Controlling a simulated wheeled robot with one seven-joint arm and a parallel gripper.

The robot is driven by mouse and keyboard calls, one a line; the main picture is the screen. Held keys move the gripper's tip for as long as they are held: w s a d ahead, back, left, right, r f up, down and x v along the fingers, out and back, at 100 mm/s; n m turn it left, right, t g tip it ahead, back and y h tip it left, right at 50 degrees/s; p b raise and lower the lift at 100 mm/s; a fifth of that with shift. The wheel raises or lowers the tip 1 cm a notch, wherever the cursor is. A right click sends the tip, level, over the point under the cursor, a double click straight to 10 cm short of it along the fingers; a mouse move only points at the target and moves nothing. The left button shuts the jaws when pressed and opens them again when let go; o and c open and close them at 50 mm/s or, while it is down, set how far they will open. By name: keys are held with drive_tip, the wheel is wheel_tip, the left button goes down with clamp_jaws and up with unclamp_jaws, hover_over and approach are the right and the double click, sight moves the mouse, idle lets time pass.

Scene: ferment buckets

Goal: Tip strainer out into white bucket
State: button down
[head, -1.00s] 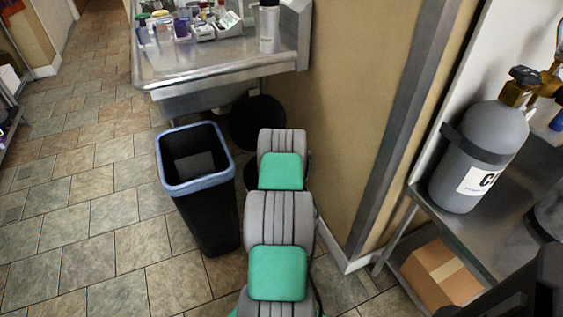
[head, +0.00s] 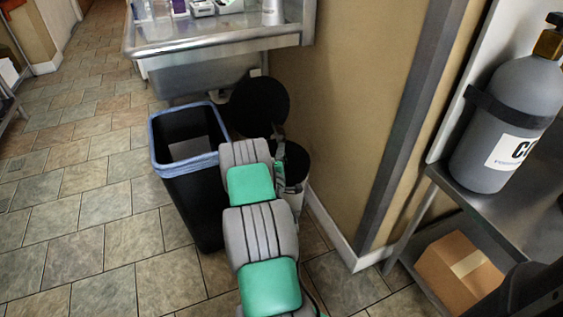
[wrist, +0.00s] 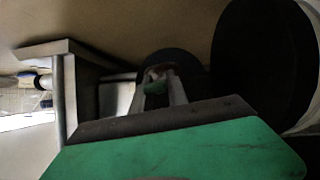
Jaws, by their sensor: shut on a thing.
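My gripper (wrist: 163,88) shows in the wrist view with its fingers shut on a thin part, which I take to be the strainer's handle. A dark round shape (wrist: 165,57) lies at and beyond the fingertips; I take it for the strainer, but its mesh and contents are too dark to tell. In the head view my gripper (head: 279,150) is small and partly hidden by my arm. The white bucket (head: 295,198) stands on the floor by the wall, just right of my arm, with a dark opening. In the wrist view a large black round with a pale side (wrist: 262,62) at the right appears to be this bucket.
A black bin with a blue liner (head: 189,178) stands left of my arm. A black round thing (head: 258,104) is behind, near the wall. A steel sink table (head: 225,45) is at the back. A shelf with a grey cylinder (head: 505,120) and a carton (head: 455,270) stands right. Floor is clear left.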

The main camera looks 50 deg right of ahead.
drive_tip(key=n+b, duration=0.1)
drive_tip(key=f+n+t+b, duration=0.1)
drive_tip(key=b, duration=0.1)
drive_tip(key=n+h+b, duration=0.1)
drive_tip(key=n+b, duration=0.1)
drive_tip(key=shift+s+d+f, duration=0.1)
drive_tip(key=shift+f, duration=0.2)
drive_tip(key=n+t+b, duration=0.1)
drive_tip(key=n+b, duration=0.2)
drive_tip(key=shift+s+d+f, duration=0.1)
drive_tip(key=n+t+b, duration=0.1)
drive_tip(key=n, duration=0.1)
drive_tip(key=shift+n+t, duration=0.3)
drive_tip(key=shift+r+n+b, duration=0.3)
drive_tip(key=shift+n, duration=0.3)
drive_tip(key=shift+t, duration=0.4)
drive_tip(key=shift+r, duration=0.1)
